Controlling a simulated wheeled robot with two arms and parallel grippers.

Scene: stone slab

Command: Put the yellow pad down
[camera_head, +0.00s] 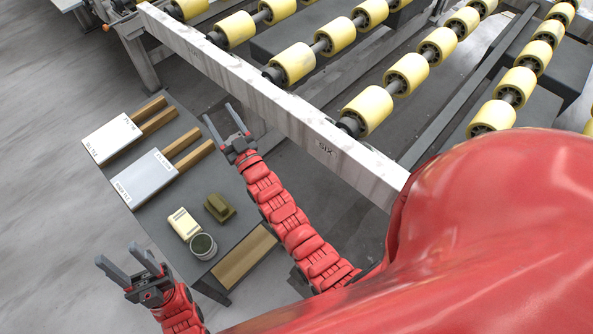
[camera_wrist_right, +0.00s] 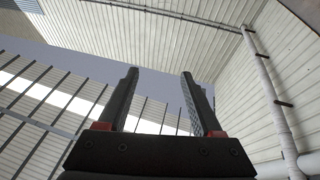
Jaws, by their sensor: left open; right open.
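The pale yellow pad (camera_head: 184,224) lies on the dark grey low table (camera_head: 166,207), near its lower end in the head view. Neither gripper touches it. My left gripper (camera_head: 117,254) is open and empty, to the left of and below the pad in the picture, off the table's side. My right gripper (camera_head: 219,113) is open and empty, above the pad in the picture, near the table's right side and the conveyor's pale beam. In the right wrist view its two fingers (camera_wrist_right: 159,74) stand apart with nothing between them.
An olive-green block (camera_head: 219,208) and a round tin (camera_head: 203,246) sit close beside the pad. A white slab (camera_head: 112,138) and a grey slab (camera_head: 145,178), both with wooden strips, lie farther up the table. A roller conveyor with a pale beam (camera_head: 270,100) runs along the right.

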